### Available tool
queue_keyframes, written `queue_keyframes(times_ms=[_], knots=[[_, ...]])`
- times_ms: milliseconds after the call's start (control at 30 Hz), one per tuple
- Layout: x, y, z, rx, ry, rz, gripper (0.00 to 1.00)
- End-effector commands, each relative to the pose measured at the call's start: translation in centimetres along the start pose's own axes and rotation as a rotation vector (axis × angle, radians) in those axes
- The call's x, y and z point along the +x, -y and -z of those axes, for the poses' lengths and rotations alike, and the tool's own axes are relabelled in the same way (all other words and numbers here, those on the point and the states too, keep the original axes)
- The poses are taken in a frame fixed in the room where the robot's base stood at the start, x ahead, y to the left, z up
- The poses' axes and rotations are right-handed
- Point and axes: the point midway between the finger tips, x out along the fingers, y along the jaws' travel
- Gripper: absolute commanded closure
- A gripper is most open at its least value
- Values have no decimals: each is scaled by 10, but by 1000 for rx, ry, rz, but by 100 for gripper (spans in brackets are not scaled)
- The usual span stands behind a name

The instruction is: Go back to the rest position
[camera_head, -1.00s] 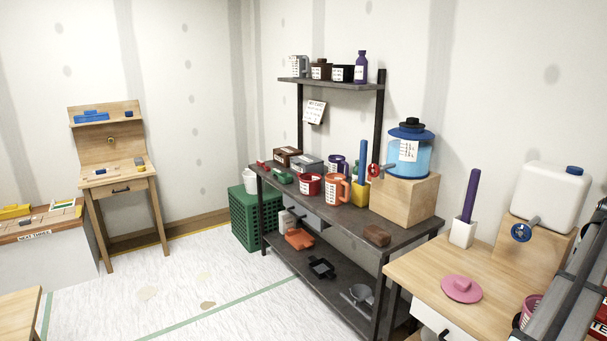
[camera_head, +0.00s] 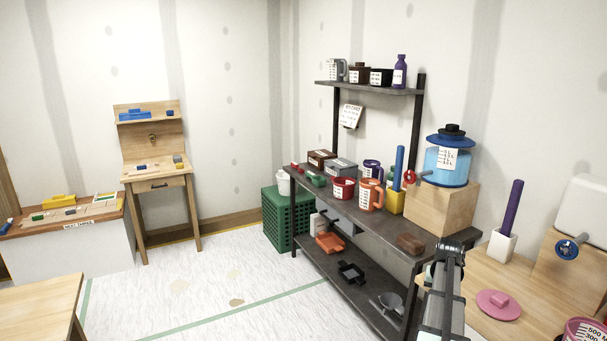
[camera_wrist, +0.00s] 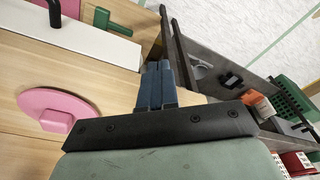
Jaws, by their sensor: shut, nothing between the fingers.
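My gripper shows in the wrist view (camera_wrist: 157,85), its blue-grey fingers together with nothing between them. It is above the gap between the wooden table (camera_head: 463,301) and the dark metal shelf bench (camera_head: 385,233). In the head view my arm reaches up from the bottom right, and the fingertips are too small to make out. The pink lid (camera_head: 499,303) lies on the wooden table, right of my arm; it also shows at the left in the wrist view (camera_wrist: 58,112).
The bench holds an orange mug (camera_head: 370,194), a red cup (camera_head: 343,188) and a blue dispenser (camera_head: 447,163) on a wooden block. A green crate (camera_head: 287,219) stands on the floor left of it. The floor (camera_head: 200,285) further left is open.

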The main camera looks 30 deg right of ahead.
Motion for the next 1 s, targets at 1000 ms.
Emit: queue_keyframes(times_ms=[1000], knots=[[98, 343, -279, -616, 107, 69, 100]])
